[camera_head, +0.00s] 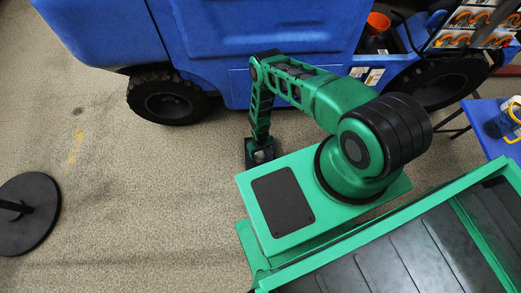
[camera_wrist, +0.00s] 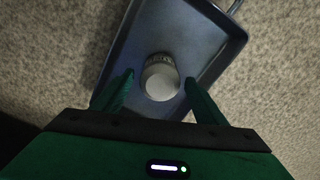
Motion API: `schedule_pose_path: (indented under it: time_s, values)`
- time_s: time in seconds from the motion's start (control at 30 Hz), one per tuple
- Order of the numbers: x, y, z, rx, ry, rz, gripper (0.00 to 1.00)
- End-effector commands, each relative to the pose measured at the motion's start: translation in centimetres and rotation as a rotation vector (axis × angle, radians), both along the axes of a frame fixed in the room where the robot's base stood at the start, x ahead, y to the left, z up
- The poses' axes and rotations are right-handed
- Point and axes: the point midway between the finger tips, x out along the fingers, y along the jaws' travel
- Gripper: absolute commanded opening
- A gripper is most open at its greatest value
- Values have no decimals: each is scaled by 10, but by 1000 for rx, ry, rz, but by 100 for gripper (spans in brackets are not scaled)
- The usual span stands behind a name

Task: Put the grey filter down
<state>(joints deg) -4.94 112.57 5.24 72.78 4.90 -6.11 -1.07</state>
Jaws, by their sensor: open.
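The grey filter (camera_wrist: 161,84), a short round can with a pale top, stands in a dark shallow tray (camera_wrist: 205,33) on the floor in the wrist view. My gripper (camera_wrist: 159,78) is open, with one green finger on each side of the filter. Small gaps show between the fingers and the can. In the head view my arm reaches down to a small dark tray (camera_head: 249,148) on the floor, where a small pale spot shows. My gripper is mostly hidden there by the arm.
A blue vehicle (camera_head: 270,40) with black wheels stands close behind the arm. A round black stand base (camera_head: 28,215) is at the far left. A blue table (camera_head: 490,125) is at the right. Bare floor lies to the left of the tray.

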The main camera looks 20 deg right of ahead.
Motion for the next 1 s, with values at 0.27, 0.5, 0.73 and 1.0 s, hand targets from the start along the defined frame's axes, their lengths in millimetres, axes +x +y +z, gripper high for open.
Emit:
schedule_pose_path:
  time_s: [0.27, 0.5, 0.73, 1.0]
  values:
    - [1, 0, 43, 0, 0, 0, 66]
    - [1, 0, 83, 0, -1, -1, 66]
    - [0, 0, 108, 0, 0, -1, 66]
    - [0, 0, 115, 0, 0, -1, 66]
